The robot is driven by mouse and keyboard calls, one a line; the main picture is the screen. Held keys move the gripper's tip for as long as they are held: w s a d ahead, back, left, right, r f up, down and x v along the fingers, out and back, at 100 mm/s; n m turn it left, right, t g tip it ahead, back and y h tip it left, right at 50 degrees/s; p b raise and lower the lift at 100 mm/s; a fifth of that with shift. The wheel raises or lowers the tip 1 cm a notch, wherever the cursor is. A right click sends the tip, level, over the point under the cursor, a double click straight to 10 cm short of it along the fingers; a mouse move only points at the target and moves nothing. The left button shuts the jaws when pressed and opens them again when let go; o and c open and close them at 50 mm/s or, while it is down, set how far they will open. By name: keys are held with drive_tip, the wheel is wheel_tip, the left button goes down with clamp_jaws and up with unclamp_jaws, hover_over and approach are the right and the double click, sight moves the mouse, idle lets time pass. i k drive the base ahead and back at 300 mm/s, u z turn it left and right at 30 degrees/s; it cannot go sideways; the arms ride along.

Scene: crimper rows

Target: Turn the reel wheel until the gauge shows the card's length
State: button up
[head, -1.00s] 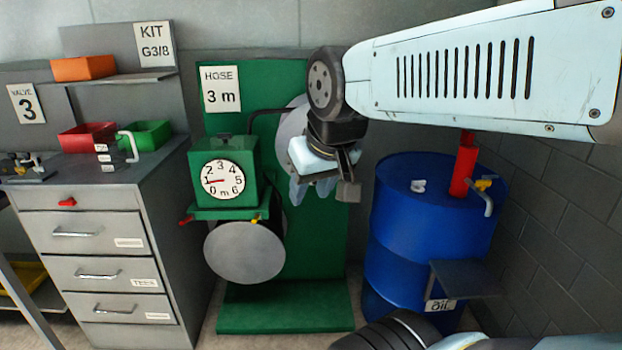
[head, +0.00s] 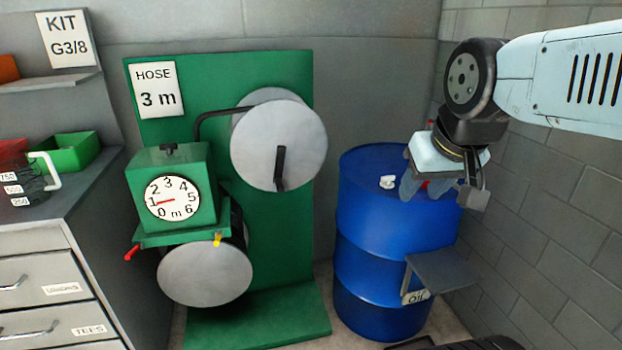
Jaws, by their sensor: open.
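The card (head: 157,90) reads "HOSE 3 m" on the green board. The round white gauge (head: 178,209) sits in a green box, and its red needle points left, at about 1. A grey reel wheel (head: 262,130) with a black handle (head: 281,165) is mounted at the upper right of the board. A second grey disc (head: 205,275) is below the gauge. My gripper (head: 425,190) is open and empty, pointing down in front of the blue drum's top, to the right of the wheel and apart from it.
The blue oil drum (head: 372,235) stands right of the board, with a small dark shelf (head: 443,270) at its front. A grey drawer cabinet (head: 40,255) with a green bin (head: 78,150) is at left. A red-handled lever (head: 131,253) sticks out below the gauge.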

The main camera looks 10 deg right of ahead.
sight(279, 145)
drive_tip(key=z, duration=0.6)
drive_tip(key=k, duration=1)
drive_tip(key=u, duration=0.75)
drive_tip(key=i, duration=1)
drive_tip(key=u, duration=0.1)
